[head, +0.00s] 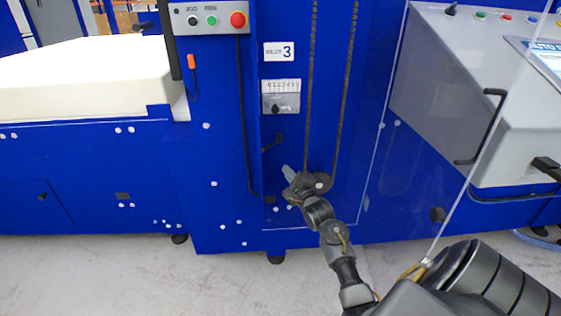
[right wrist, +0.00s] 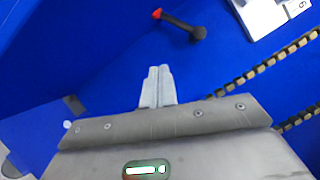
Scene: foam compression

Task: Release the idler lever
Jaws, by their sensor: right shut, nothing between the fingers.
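The idler lever (head: 271,145) is a short black handle with a red tip on the blue machine panel, below the numbered scale plate. In the head view it slants down to the left, toward its red tip. In the right wrist view the lever (right wrist: 181,24) lies beyond the fingertips, red tip to the left. My right gripper (head: 288,171) is shut and empty, a little below the lever and apart from it. Its closed pale fingers show in the right wrist view (right wrist: 158,74). My left gripper is not in view.
A toothed belt (head: 309,85) runs in two strands right of the lever. The scale plate (head: 281,97) sits above it. A clear panel edge (head: 382,115) stands right of the belt. A control box (head: 210,19) with a red button is at the top.

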